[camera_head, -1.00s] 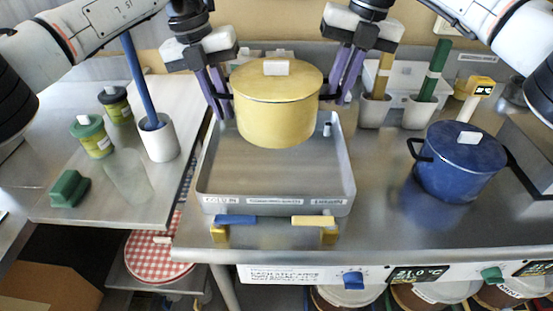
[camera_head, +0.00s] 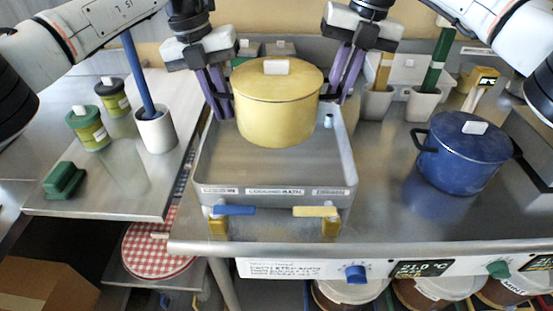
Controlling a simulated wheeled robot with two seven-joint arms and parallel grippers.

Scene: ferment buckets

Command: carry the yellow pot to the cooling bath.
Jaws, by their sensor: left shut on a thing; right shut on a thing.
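The yellow pot (camera_head: 277,112), with its lid on, hangs upright between my two grippers over the back part of the cooling bath. The cooling bath (camera_head: 274,190) is a grey open tray with a label on its front wall. Its bare floor shows in front of the pot; how high the pot is above it is hard to tell. My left gripper (camera_head: 219,104) is shut on the pot's left handle. My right gripper (camera_head: 342,92) is shut on its right handle. The handles are partly hidden by the purple fingers.
A blue pot (camera_head: 458,160) stands on the counter to the right. White holders with a green tool (camera_head: 437,62) and a yellow one stand behind. At left are a white cup (camera_head: 157,132), green-lidded jar (camera_head: 88,130) and green block (camera_head: 65,181). Blue and yellow levers (camera_head: 234,211) front the bath.

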